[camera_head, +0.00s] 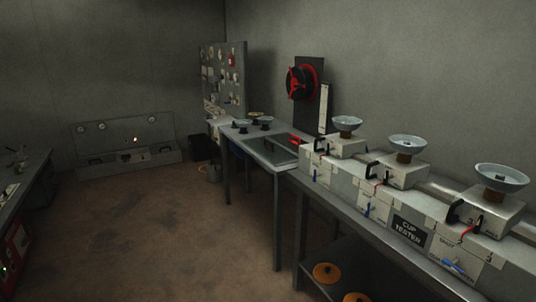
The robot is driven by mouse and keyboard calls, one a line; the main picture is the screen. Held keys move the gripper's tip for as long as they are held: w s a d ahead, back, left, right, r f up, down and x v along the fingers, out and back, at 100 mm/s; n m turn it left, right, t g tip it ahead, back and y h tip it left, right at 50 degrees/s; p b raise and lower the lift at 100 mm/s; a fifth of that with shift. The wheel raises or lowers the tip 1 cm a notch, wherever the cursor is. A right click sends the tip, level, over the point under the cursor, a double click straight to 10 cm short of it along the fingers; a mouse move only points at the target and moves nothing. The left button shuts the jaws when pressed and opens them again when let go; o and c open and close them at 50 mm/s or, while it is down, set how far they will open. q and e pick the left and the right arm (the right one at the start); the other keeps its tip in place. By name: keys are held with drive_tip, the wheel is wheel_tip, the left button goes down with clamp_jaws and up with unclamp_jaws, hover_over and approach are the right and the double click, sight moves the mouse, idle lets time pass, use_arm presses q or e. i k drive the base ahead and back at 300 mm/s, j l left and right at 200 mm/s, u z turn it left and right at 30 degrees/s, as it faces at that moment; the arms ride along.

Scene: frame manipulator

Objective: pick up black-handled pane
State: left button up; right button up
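A dark, glassy flat pane (272,149) lies on the middle table, with a red piece (296,139) at its far right edge. I cannot make out a black handle on it. No other thing is clearly recognisable as the black-handled pane. Neither of my grippers is in view.
A bench on the right carries a grey unit marked "CUP TESTER" (408,228) with several glass bowls and black handles. A black board with a red-and-black wheel (301,82) stands behind the table. A pegboard (231,80) and low panel (124,132) stand farther back. The brown floor (150,230) is open.

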sight(276, 154)
drive_tip(key=i+j+u, duration=0.3)
drive_tip(key=i, duration=0.5)
drive_tip(key=i+u, duration=0.3)
drive_tip(key=i, duration=0.5)
drive_tip(key=i+z, duration=0.25)
drive_tip(key=i, duration=0.25)
drive_tip(key=i+j+z, duration=0.25)
drive_tip(key=i, duration=0.2)
drive_tip(key=i+j+z, duration=0.2)
drive_tip(key=i, duration=0.3)
drive_tip(key=i+j+z, duration=0.25)
drive_tip(key=i, duration=0.2)
